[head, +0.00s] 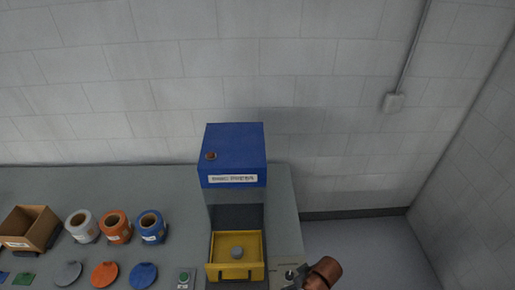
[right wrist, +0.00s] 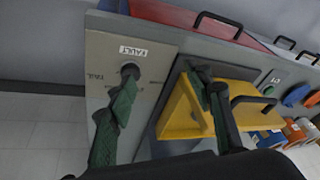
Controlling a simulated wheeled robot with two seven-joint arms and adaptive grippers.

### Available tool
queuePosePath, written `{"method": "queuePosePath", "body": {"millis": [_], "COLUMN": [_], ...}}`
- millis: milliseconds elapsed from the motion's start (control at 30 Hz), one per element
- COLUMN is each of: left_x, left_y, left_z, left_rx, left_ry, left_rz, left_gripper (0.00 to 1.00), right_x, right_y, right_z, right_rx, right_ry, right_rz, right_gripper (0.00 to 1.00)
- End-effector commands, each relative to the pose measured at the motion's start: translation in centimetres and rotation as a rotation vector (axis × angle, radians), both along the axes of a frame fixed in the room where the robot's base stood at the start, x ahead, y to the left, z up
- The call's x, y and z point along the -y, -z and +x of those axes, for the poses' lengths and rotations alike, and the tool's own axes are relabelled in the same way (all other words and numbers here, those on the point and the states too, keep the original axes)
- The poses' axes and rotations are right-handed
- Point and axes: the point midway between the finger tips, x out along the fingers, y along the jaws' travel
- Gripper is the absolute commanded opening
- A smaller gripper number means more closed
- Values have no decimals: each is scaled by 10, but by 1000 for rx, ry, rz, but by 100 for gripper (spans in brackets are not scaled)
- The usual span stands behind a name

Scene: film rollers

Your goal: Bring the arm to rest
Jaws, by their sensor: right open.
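My right gripper (right wrist: 163,82) is open, with its two dark green fingers spread apart in the right wrist view. I see nothing held between them. One finger is in front of a grey panel (right wrist: 150,58) with a black knob (right wrist: 130,70) and a FAULT label; I cannot tell whether it touches the knob. The other finger overlaps the yellow drawer (right wrist: 183,112) in that view. In the head view, part of my right arm (head: 324,272) shows at the bottom edge, right of the drawer. My left gripper is not in view.
A blue machine (head: 235,155) stands on the grey table (head: 100,182), with the yellow drawer (head: 222,244) pulled out and a grey piece in it. White, orange and blue rolls (head: 150,226), several discs (head: 104,274) and a cardboard box (head: 30,230) are left. Floor right of the table is clear.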

Motion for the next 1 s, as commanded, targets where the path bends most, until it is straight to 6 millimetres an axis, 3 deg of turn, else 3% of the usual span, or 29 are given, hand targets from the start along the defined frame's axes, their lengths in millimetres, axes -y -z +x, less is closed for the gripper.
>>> {"method": "queuePosePath", "body": {"millis": [200,500,800,1000], "left_x": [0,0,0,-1], "left_y": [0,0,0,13], "left_z": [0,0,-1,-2], "left_rx": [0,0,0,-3], "left_ry": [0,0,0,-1], "left_rz": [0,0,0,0], "left_gripper": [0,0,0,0], "right_x": [77,160,218,215], "right_y": [-2,-9,-20,39], "right_z": [-53,-113,-168,-154], "right_rx": [49,67,62,45], "right_ry": [253,461,596,581], "right_rz": [-6,-101,-205,-202], "right_gripper": [47,47,47,47]}}
